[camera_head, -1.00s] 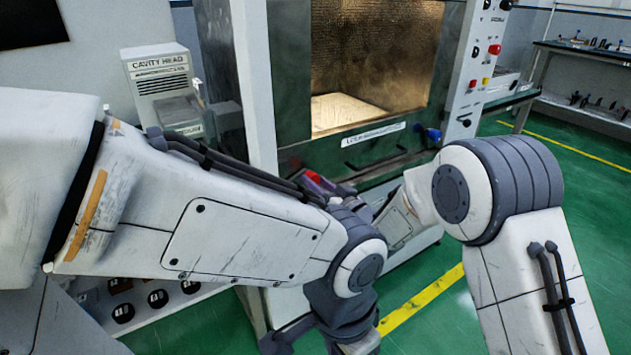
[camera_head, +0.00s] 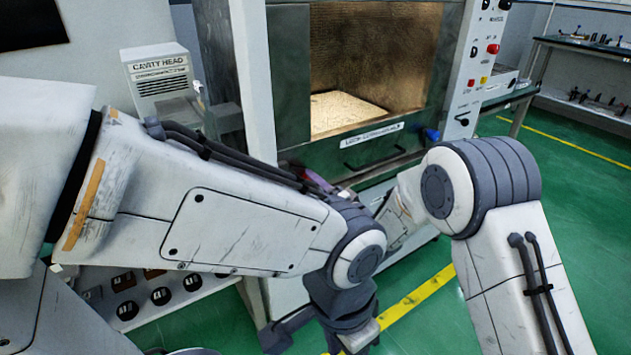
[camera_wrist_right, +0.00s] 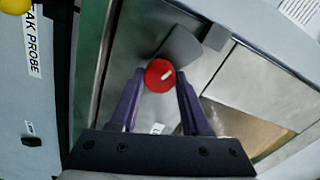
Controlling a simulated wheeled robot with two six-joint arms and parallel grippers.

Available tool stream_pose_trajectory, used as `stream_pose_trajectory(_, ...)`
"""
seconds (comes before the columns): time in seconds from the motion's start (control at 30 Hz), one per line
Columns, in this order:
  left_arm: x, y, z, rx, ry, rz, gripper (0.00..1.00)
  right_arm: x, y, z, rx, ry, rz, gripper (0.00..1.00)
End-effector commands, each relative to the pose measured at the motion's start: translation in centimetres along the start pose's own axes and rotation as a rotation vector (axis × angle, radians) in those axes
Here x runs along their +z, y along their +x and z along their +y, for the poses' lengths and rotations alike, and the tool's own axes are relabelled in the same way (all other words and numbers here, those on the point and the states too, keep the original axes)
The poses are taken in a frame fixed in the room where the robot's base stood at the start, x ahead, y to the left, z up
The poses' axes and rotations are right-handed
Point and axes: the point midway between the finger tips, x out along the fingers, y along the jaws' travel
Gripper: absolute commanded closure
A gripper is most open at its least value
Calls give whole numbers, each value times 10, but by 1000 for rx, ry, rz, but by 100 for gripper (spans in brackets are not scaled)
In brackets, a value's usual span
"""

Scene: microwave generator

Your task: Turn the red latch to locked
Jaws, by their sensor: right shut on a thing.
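The red latch (camera_wrist_right: 159,76) is a round red knob with a white mark, seen in the right wrist view on the metal front of the cabinet. A grey plate (camera_wrist_right: 181,47) sits just beyond it. My right gripper (camera_wrist_right: 160,80) has its two purple fingers on either side of the knob, shut on it.
The microwave cabinet has a lit cavity (camera_head: 350,110) and a door handle (camera_head: 375,158) below. A blue knob (camera_head: 431,134) and a button panel (camera_head: 486,60) are at its right. A box labelled CAVITY HEAD (camera_head: 160,75) stands left. Green floor (camera_head: 560,190) is clear at right.

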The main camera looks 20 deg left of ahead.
Motion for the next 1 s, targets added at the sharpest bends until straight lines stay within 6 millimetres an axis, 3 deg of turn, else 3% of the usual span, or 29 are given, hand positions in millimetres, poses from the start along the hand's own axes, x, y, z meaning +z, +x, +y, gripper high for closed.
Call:
stream_pose_trajectory(0.4, 0, -6, 0, 0, 0, 0, 50, -2, 0, 1, 1, 157, 4, 100)
stream_pose_trajectory(0.9, 0, -6, 0, 0, 0, 0, 50, -2, 0, 1, 1, 172, 5, 100)
stream_pose_trajectory(0.93, 0, -6, 0, 0, 0, 0, 50, -2, 0, 1, 1, 172, 5, 42)
stream_pose_trajectory(1.0, 0, -6, 0, 0, 0, 0, 50, -2, 0, 1, 1, 172, 5, 23)
